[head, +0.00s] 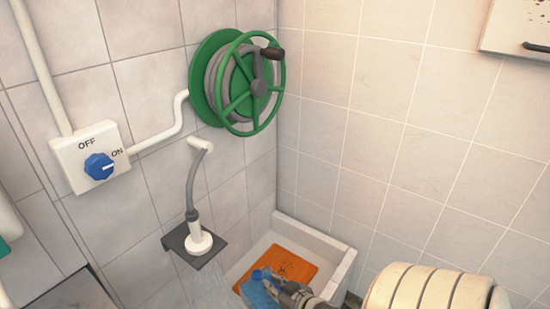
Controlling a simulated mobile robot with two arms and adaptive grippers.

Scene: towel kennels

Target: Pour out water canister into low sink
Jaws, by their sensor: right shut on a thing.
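The low sink (316,231) is a pale basin in the wall corner at the bottom of the head view. An orange piece (287,262) with dark marks lies in it. The water canister (258,290) is translucent blue with a blue cap at its upper end. My right gripper (280,285) is shut on the canister, over the sink area. The canister's lower part is cut off by the frame edge. I cannot tell whether it touches the sink. My left gripper is not in view.
A hand shower (199,240) sits on a dark wall bracket (178,241), with faint streaks of water below it. A green hose reel (240,85) and a switch box (90,155) with a blue knob turned towards ON are on the walls. A board hangs upper right (515,28).

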